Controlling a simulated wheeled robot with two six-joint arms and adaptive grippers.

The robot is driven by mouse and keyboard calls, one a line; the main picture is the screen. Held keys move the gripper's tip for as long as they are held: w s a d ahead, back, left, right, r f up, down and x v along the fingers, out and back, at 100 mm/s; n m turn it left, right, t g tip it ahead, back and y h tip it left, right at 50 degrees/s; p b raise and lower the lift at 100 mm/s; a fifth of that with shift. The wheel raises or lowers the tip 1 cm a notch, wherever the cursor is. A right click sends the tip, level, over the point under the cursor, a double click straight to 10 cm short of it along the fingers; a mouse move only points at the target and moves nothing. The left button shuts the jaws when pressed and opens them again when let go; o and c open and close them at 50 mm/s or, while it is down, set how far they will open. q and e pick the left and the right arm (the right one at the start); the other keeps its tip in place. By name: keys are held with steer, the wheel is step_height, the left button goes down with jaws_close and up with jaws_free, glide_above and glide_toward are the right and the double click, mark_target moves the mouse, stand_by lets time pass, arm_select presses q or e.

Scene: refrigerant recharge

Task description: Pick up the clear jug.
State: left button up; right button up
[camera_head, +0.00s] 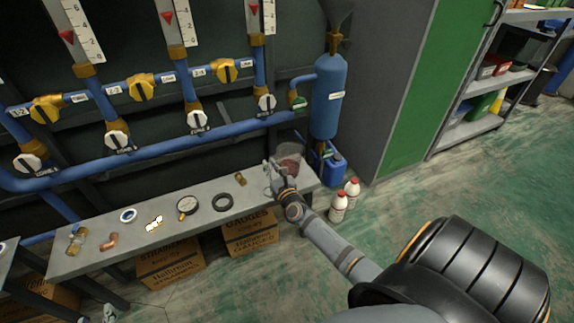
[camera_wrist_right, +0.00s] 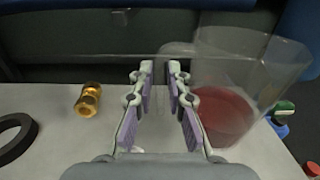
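The clear jug (camera_head: 291,162) stands on the right end of the grey bench, with red liquid in its lower part. In the right wrist view the jug (camera_wrist_right: 240,80) is just right of the fingers, and its clear handle reaches left toward the fingertips. My right gripper (camera_head: 270,170) is at the jug's left side. In the wrist view this gripper (camera_wrist_right: 160,68) is partly open, with a narrow gap between the fingertips. I cannot tell whether the handle lies inside that gap.
The bench (camera_head: 160,248) also bears a brass fitting (camera_head: 240,179), a black ring (camera_head: 222,202), a gauge (camera_head: 187,205) and small parts. A blue cylinder (camera_head: 328,105) stands behind the jug. White bottles (camera_head: 339,207) and cardboard boxes (camera_head: 170,266) are on the floor.

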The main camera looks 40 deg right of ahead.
steer(key=shift+w, duration=0.15)
jaws_close()
stand_by(0.6)
